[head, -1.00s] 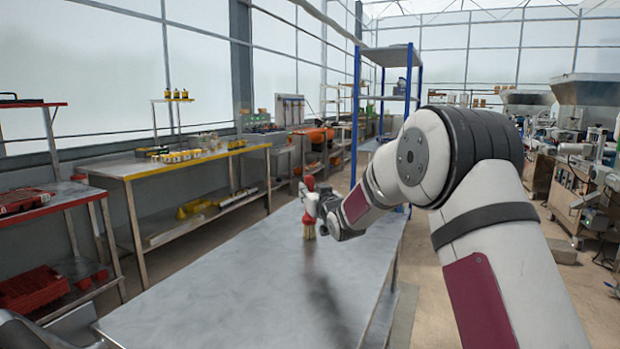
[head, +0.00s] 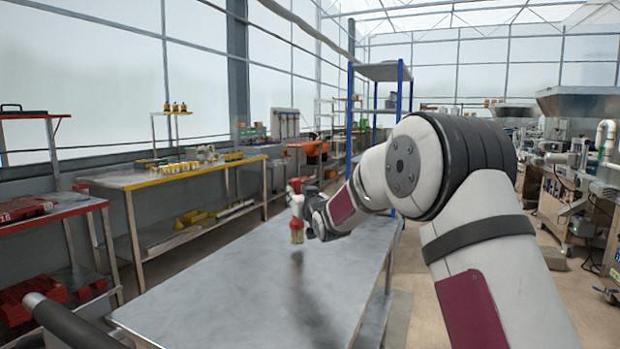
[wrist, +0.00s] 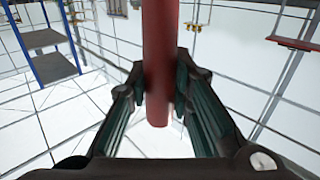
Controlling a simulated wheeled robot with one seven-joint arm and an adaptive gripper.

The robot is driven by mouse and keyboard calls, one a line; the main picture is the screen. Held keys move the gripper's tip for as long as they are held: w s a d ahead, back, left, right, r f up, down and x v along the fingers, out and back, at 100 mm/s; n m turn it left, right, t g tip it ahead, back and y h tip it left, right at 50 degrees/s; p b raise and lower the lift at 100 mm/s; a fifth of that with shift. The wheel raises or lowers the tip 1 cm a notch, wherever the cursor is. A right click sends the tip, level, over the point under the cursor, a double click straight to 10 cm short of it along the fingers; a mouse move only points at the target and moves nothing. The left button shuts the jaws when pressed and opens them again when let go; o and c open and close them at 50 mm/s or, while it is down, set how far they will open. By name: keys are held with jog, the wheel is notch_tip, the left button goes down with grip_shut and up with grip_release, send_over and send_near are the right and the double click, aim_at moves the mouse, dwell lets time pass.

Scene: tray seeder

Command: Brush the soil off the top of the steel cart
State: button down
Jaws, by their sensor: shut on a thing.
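The steel cart's flat grey top (head: 220,280) fills the lower middle of the head view. My gripper (head: 304,205) is over the far part of the top, shut on a brush with a red handle and pale bristles (head: 297,232). The brush is roughly upright, bristles down. I cannot tell whether the bristles touch the steel. In the wrist view the red handle (wrist: 159,50) stands between the two fingers of my gripper (wrist: 160,88). A dark streak, like a shadow or reflection, lies below the brush. I cannot make out any soil.
A yellow-edged bench (head: 160,178) stands left beyond the cart, with small items on it. A red-topped rack (head: 60,208) is at the near left. A blue-posted shelf (head: 380,72) stands behind the cart. Machines (head: 590,200) line the right, with open floor between.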

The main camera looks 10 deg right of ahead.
aim_at(297, 179)
jog(key=shift+a+r+p, duration=0.1)
jog(key=shift+r+p, duration=0.9)
jog(key=shift+r, duration=1.9)
